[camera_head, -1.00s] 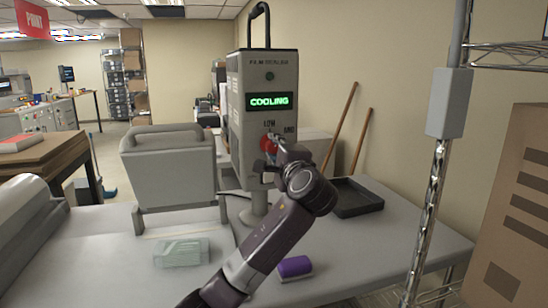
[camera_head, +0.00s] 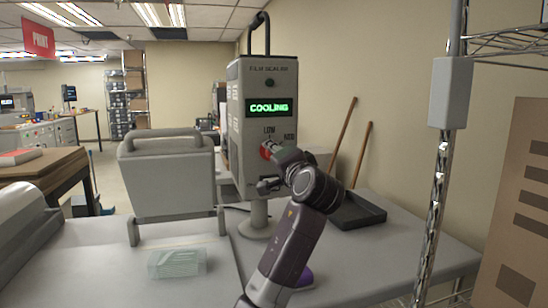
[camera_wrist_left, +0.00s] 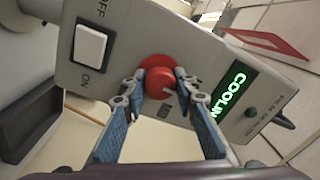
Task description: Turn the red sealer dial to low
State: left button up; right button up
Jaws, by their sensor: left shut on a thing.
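The grey film sealer (camera_head: 262,82) stands on a post on the table, its green display reading COOLING. Its red dial (camera_head: 265,152) sits below the display, with LOW printed above it and another label to the right. My left gripper (camera_head: 274,150) is at the dial. In the left wrist view, the red dial (camera_wrist_left: 158,66) lies between the blue fingers of my left gripper (camera_wrist_left: 161,82), which are shut on it from both sides. The dial's exact pointer setting is hard to read. My right gripper is not in view.
A white OFF/ON switch (camera_wrist_left: 90,46) is on the same panel. A black tray (camera_head: 358,212) is right of the sealer. A clear pack (camera_head: 177,263) lies front left, and a purple object (camera_head: 304,279) is partly behind my arm. A wire-rack post (camera_head: 436,190) stands at right.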

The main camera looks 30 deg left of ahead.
pick_arm(q)
jog(key=shift+f, duration=0.2)
jog(key=o, duration=1.2)
jog(key=shift+s+r, duration=0.1)
jog(key=shift+c, duration=0.2)
jog(key=shift+d, duration=0.1)
jog(key=v, duration=1.2)
